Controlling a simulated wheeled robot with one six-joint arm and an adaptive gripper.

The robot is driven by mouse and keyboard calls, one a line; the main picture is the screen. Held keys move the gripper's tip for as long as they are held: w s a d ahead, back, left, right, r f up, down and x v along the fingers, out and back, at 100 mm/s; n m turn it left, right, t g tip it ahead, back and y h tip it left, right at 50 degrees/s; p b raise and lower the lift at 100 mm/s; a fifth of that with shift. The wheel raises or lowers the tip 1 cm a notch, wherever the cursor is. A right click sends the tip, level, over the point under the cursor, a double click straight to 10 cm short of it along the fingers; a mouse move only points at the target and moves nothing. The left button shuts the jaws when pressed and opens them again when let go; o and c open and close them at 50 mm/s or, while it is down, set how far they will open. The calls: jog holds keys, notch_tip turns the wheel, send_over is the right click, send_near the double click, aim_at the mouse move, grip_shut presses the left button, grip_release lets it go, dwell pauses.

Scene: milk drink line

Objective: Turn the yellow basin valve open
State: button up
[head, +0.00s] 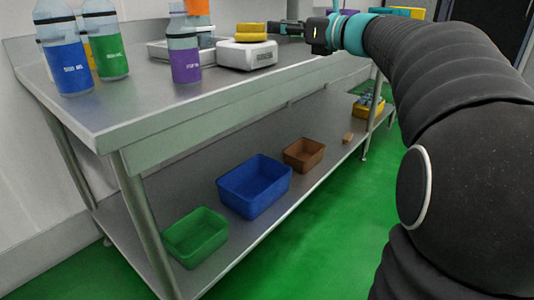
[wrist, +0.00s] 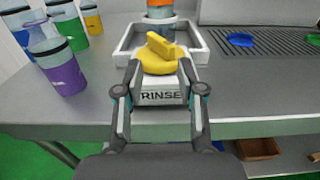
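The yellow basin valve (wrist: 159,61) is a round knob with a raised bar across its top. In the wrist view the bar slants from upper left to lower right. It sits on a white block marked RINSE (wrist: 160,97). In the head view the valve (head: 250,33) is on its white block (head: 247,54) near the bench's front. My gripper (wrist: 160,66) is open and empty, its two fingers on either side of the valve in the wrist view. In the head view my gripper (head: 281,28) is just right of the valve; I cannot tell whether it touches.
A white basin (wrist: 197,48) lies behind the block, with an orange-banded bottle (wrist: 160,12) at it. A purple-labelled bottle (head: 186,66) and blue and green ones stand left. A drain grille (wrist: 245,42) holds a blue item at right. Bins sit on the lower shelf (head: 140,210).

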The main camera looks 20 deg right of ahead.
jog(key=s+a+f+n+g+h+p, duration=0.2)
jog(key=s+a+f+n+g+h, duration=0.1)
jog(key=s+f+n, duration=0.5)
jog(key=s+a+f+n+g+h+p, duration=0.2)
jog(key=s+a+f+n+g, duration=0.2)
jog(key=s+f+n, duration=0.5)
jog(key=shift+s+a+f+g+h, duration=0.4)
jog(key=shift+s+a+f, duration=0.8)
jog(key=shift+s, duration=0.9)
jog(key=shift+a+r, duration=0.1)
